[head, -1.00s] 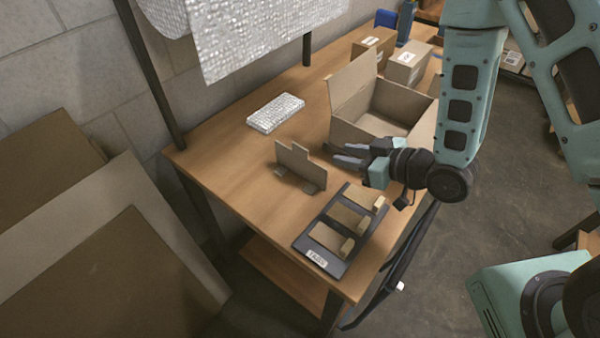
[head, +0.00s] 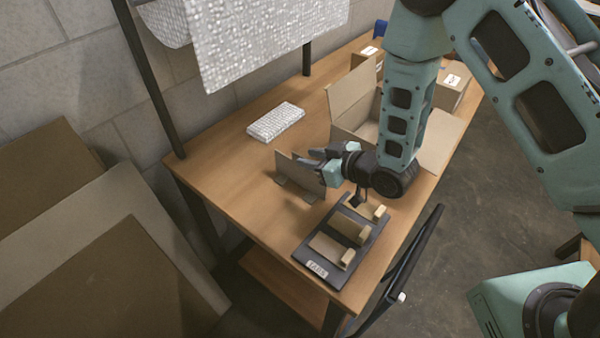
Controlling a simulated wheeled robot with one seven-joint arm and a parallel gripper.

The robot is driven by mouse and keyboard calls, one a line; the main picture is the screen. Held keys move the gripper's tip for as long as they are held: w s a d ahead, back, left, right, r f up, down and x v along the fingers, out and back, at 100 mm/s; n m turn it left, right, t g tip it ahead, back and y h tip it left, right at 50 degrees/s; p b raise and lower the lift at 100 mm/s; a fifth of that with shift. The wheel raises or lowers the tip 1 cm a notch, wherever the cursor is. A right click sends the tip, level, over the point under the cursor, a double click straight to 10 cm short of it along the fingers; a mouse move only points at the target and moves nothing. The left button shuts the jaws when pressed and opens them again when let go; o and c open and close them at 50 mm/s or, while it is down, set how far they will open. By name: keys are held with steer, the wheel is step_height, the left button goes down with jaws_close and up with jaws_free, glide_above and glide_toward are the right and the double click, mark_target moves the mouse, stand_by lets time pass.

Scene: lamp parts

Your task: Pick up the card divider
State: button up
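The card divider (head: 287,168), a thin brown cardboard panel with small feet, stands upright on the wooden table (head: 238,190). My gripper (head: 312,159) is at the divider's upper right part, coming in from the right. Its dark fingers look spread apart, one on the far side and one nearer the camera. They cover the divider's top and right part, and I cannot tell whether they touch it.
A black tray (head: 321,268) labelled TABS with several cardboard tabs lies in front, close under my wrist. An open cardboard box (head: 352,98) stands behind, partly hidden by my arm. A bubble-wrap pack (head: 276,121) lies at the back left. The table's left part is clear.

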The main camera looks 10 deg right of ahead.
mark_target(300, 171)
steer(key=p+x, duration=0.1)
steer(key=x, duration=0.3)
steer(key=shift+s+a+f, duration=0.1)
jaws_close()
